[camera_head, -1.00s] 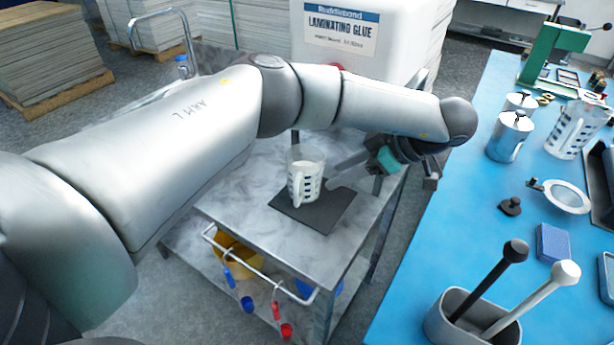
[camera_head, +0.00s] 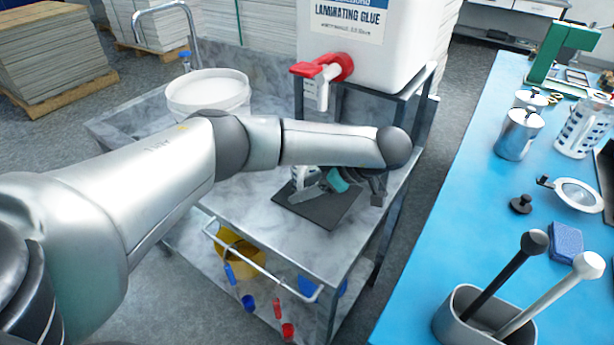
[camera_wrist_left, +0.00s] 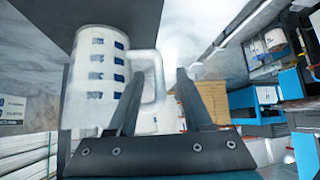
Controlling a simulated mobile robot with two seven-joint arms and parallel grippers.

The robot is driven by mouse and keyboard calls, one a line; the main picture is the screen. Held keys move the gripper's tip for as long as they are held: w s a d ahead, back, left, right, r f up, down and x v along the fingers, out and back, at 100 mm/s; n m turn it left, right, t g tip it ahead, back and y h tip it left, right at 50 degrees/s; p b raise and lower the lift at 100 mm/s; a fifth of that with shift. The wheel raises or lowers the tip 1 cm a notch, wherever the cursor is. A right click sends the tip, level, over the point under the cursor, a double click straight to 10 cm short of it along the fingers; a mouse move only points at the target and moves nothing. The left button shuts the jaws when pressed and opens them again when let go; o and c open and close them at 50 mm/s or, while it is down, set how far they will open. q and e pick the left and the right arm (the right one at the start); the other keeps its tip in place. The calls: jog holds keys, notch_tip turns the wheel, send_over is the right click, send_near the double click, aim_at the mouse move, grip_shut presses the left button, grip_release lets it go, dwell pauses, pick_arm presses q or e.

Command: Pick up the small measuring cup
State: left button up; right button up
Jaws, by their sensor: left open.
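The clear measuring cup (camera_head: 298,177) with dark blue marks stands upright on a dark mat (camera_head: 335,212) on the grey cart. My arm and fingers hide much of it in the head view. In the left wrist view the cup (camera_wrist_left: 97,68) is at the left, with its handle pointing right. My left gripper (camera_head: 310,190) is open and close beside the cup. In the left wrist view the handle shows between the two fingertips (camera_wrist_left: 166,62); I cannot tell whether they touch it. My right gripper is not in view.
A white bucket (camera_head: 208,92) and a glue tank (camera_head: 375,50) with a red tap (camera_head: 325,68) stand behind my left arm. Another measuring jug (camera_head: 580,130), metal pots and a tool holder (camera_head: 470,322) are on the blue table (camera_head: 430,240).

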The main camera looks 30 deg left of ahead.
pick_arm(q)
jog(key=shift+c, duration=0.2)
grip_shut()
jog(key=shift+r, duration=0.1)
dwell(1.0)
